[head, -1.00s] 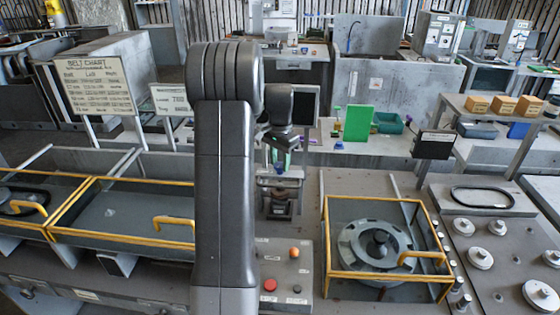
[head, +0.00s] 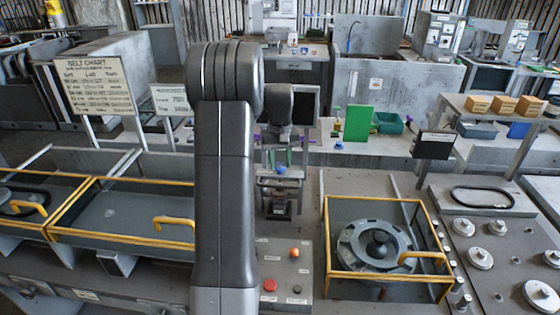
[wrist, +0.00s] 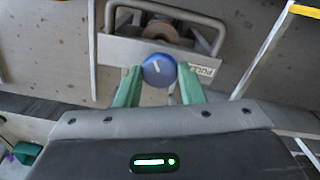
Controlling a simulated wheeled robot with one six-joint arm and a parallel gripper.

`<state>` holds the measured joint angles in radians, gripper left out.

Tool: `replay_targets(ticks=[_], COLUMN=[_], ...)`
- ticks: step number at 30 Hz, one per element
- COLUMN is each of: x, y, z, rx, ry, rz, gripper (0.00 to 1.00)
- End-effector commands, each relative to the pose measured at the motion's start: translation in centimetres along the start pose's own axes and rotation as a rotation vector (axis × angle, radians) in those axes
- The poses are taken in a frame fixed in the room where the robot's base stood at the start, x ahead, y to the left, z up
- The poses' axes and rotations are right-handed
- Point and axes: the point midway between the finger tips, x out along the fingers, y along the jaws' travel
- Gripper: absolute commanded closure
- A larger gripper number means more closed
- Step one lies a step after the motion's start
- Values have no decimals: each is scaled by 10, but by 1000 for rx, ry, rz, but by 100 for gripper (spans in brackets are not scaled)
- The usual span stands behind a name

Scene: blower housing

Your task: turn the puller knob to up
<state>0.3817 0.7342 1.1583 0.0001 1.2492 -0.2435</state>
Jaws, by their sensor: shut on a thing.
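The puller knob (wrist: 158,72) is a round blue knob with a short white line on its face. In the wrist view the line is slightly tilted from vertical, its upper end leaning left. The knob sits in front of a pale plate (wrist: 120,52) with a partly hidden label beginning "PULL" (wrist: 207,71). My gripper (wrist: 158,78) has its green fingers on either side of the knob, shut on it. In the head view the blue knob (head: 281,169) shows below my gripper, and my arm covers the area to its left.
A metal loop frame (wrist: 215,35) stands behind the knob. A control panel with a red button (head: 270,285) and an orange one (head: 294,252) is in front. A yellow-railed guard (head: 330,240) encloses a round housing (head: 375,243) to the right.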

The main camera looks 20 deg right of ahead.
Motion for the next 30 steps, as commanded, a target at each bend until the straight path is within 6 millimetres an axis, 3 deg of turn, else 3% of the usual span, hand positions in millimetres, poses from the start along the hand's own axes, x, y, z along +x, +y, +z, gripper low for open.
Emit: replay_targets(ticks=[30], x=[-1], y=[0], z=[0], rx=[-963], ry=[2], rz=[2], gripper=[88])
